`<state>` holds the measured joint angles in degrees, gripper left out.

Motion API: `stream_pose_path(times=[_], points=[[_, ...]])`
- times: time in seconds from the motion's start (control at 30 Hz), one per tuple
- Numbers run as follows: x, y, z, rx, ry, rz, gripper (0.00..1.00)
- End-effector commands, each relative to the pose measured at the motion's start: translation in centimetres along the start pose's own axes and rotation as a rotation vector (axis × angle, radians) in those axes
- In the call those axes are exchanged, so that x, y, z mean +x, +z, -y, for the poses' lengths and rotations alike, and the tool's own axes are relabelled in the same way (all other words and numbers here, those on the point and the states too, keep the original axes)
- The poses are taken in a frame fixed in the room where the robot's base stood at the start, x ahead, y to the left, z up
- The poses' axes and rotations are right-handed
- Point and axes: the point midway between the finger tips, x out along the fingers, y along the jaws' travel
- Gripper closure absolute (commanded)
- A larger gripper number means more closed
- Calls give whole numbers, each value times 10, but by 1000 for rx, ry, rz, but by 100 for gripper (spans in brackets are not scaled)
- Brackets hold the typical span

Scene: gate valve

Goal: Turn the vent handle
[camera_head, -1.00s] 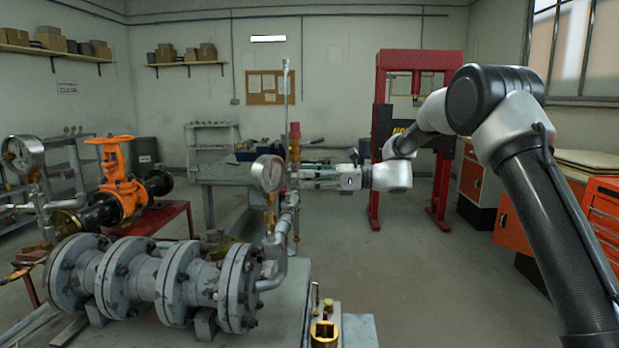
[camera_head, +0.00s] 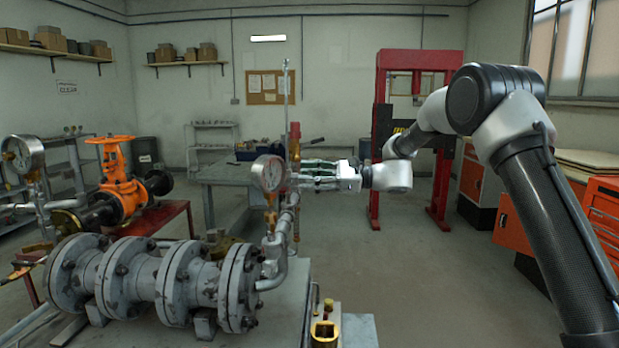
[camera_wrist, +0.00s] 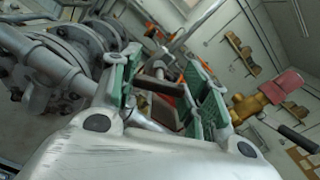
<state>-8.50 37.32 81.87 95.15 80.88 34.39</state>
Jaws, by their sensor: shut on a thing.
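My gripper (camera_head: 299,176) reaches in from the right in the head view, level with the pipework beside the pressure gauge (camera_head: 270,173). In the wrist view its green-padded fingers (camera_wrist: 162,75) stand on both sides of a dark bar, which I take for the vent handle (camera_wrist: 160,84). The gripper is shut on it. The handle's ends are partly hidden by the pads, and in the head view the fingers hide it.
A brass fitting with a red cap (camera_wrist: 272,90) is close to the right finger in the wrist view. Flanged grey pipework (camera_head: 150,283) fills the lower left of the head view. An orange valve (camera_head: 118,185) stands behind it. Floor at right centre is clear.

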Motion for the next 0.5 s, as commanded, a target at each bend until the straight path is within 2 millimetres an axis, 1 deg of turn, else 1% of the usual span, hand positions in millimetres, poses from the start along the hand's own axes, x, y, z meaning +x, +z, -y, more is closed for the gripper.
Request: stream_pose_path(times=[0.5], points=[[0, 0, -2, -489, 1, 0, 79]])
